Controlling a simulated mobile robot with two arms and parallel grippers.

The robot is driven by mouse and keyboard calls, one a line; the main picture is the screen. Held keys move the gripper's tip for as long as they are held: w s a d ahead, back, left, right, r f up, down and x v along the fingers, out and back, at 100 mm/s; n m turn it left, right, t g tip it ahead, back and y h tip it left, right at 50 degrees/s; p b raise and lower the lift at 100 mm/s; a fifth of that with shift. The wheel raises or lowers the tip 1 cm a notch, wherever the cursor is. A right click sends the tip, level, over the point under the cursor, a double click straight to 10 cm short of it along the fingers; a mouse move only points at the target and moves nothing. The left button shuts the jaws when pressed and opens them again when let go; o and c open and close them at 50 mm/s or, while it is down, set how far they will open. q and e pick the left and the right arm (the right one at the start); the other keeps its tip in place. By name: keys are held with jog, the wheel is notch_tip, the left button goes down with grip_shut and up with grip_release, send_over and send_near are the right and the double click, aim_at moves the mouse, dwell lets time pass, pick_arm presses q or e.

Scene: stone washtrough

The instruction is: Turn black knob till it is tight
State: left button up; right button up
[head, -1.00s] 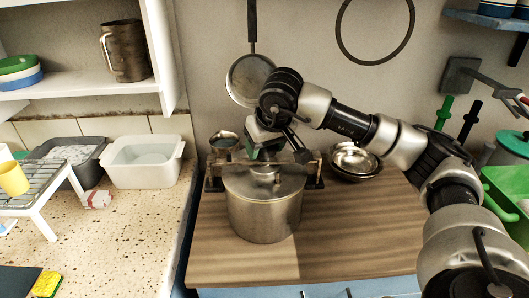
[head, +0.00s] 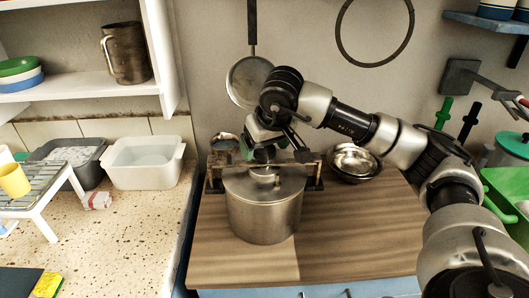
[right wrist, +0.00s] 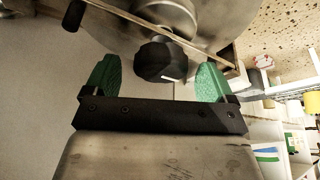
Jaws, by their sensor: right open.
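The black knob (right wrist: 160,62) shows in the right wrist view, with a small white mark on its edge. It sits in front of round metal parts at the top of the picture. My right gripper (right wrist: 158,80) is open, with one green fingertip on each side of the knob and a visible gap to both. The knob cannot be made out clearly there, as my gripper covers that spot. My left gripper is not in view.
A wooden frame (head: 314,170) stands right behind the pot. Metal bowls (head: 354,162) lie to its right. The wooden tabletop (head: 350,235) is clear at the front right. A white tub (head: 143,162) stands on the left counter.

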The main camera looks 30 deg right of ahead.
notch_tip(320, 180, up, 7)
jog(key=p, duration=0.5)
jog(key=shift+r, duration=0.2)
jog(key=shift+f, duration=0.1)
